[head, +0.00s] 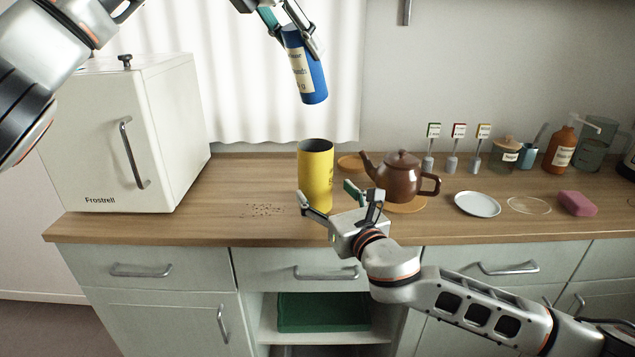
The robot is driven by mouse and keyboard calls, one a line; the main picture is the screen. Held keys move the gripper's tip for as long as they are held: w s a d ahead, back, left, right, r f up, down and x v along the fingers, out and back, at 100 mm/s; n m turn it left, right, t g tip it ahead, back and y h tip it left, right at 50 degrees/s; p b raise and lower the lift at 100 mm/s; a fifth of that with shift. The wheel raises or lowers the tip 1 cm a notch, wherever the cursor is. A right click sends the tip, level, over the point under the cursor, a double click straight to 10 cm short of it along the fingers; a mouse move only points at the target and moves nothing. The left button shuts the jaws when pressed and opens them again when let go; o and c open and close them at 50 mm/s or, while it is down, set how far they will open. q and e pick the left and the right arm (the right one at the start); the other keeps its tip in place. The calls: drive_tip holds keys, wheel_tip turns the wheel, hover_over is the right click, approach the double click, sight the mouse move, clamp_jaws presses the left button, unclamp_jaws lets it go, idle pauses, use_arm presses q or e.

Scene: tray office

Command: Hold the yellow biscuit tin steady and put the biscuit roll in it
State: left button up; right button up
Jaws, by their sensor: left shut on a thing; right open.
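The yellow biscuit tin (316,172) stands upright on the wooden counter, its dark open mouth facing up. A blue roll with a pale label, the biscuit roll (309,80), hangs slightly tilted above the tin, clear of its mouth. My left gripper (291,32) is shut on the upper part of the roll. My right gripper (338,200) is open in front of the tin, with one finger by the tin's lower left and the other to its right. I cannot tell whether the fingers touch the tin. The lower front of the tin is partly hidden by this gripper.
A brown teapot (402,174) stands close to the right of the tin. A white fridge (128,135) is at the left. Crumbs (265,210) lie left of the tin. A white plate (477,204) and pink sponge (577,203) are at the right. The counter (230,190) between fridge and tin is mostly clear.

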drive_tip(key=shift+x, duration=3.2)
drive_tip(key=c, duration=1.3)
